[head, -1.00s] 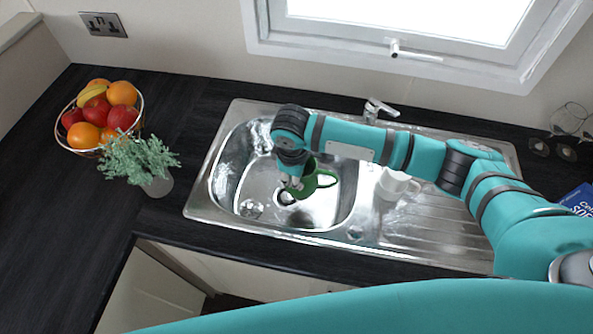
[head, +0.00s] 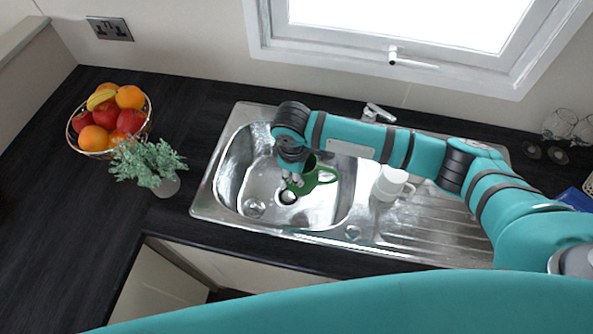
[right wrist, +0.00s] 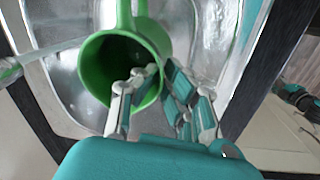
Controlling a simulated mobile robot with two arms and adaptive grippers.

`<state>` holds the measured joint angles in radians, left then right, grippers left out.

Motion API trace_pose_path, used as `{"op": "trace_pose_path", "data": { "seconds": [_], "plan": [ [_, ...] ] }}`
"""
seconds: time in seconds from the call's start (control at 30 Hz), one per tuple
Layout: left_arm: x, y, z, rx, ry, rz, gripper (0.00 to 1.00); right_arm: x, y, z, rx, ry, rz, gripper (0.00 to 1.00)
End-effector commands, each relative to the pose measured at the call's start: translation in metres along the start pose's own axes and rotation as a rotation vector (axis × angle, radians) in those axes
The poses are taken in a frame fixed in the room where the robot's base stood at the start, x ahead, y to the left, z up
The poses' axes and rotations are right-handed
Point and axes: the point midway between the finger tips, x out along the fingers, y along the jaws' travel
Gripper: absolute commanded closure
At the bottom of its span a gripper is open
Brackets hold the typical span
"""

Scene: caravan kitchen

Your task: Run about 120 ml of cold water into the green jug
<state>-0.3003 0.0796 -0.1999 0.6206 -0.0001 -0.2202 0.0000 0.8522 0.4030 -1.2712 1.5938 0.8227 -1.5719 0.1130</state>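My left gripper is not in view.
The steel sink (head: 229,197) has a drainer on the right. A white mug (head: 389,184) stands beside the bowl under my arm. A fruit basket (head: 91,153) and a potted plant (head: 165,187) stand left. Glasses (head: 561,125) are at the far right.

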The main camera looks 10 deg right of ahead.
Motion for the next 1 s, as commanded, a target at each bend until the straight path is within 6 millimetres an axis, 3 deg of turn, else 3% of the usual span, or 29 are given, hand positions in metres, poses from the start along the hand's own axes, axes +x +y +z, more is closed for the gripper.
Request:
{"op": "trace_pose_path", "data": {
  "seconds": [0.03,0.17,0.7,1.0],
  "plan": [
    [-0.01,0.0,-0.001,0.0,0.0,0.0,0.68,-0.01,0.0,0.0,0.0,0.001,0.0,1.0],
    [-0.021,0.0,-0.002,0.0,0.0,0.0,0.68,-0.02,0.0,0.0,0.0,0.001,0.0,1.0],
    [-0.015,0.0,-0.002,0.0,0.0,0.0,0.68,-0.062,-0.003,0.002,0.0,0.001,0.001,1.0],
    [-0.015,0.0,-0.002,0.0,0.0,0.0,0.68,-0.064,-0.003,0.002,0.0,0.001,0.001,1.0]
  ]
}}
